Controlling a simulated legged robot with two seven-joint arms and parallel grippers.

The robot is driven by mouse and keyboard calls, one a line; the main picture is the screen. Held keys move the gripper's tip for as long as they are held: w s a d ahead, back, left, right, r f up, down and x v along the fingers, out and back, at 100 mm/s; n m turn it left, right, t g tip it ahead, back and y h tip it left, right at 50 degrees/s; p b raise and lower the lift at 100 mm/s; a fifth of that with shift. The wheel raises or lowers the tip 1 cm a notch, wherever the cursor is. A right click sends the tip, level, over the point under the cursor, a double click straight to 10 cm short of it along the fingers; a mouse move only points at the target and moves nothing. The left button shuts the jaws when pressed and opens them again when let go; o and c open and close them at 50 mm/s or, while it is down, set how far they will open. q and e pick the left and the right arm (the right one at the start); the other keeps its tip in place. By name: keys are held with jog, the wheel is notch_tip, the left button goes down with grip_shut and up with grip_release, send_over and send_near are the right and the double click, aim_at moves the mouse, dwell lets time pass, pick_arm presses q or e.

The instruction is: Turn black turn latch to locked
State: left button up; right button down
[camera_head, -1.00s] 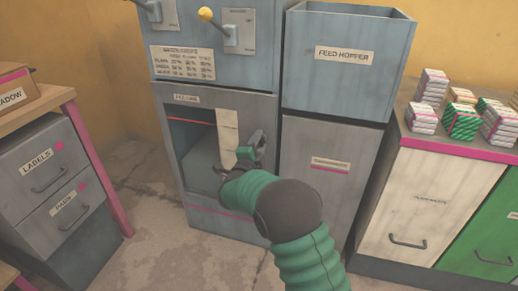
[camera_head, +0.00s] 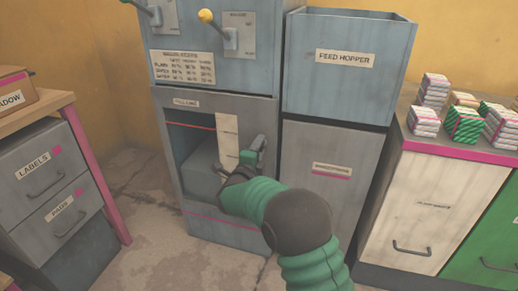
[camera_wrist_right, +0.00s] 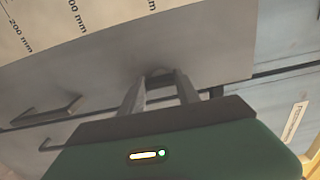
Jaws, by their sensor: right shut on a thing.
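My right gripper (camera_head: 260,143) is at the right edge of the open bay in the grey press cabinet (camera_head: 222,228), beside a cream scale strip (camera_head: 228,135). In the right wrist view its two grey fingers (camera_wrist_right: 161,80) are closed around a small dark grey piece (camera_wrist_right: 159,72) against a pale grey surface. This piece is at the latch's likely place, but the fingers cover most of it, so its shape and its angle cannot be told. No locked marking is readable. My left gripper is not in view.
The feed hopper (camera_head: 345,75) and a grey cabinet stand right of the press. Levers, one with a yellow knob (camera_head: 206,16), stick out above the bay. A drawer unit (camera_head: 38,165) stands left. Stacked packs (camera_head: 466,124) lie on the right counter. Floor between is clear.

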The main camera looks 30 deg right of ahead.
jog(key=c, duration=0.9)
grip_release()
jog(key=shift+d+f, duration=0.1)
jog(key=shift+f, duration=0.1)
jog(key=p+v, duration=0.6)
jog(key=v, duration=1.1)
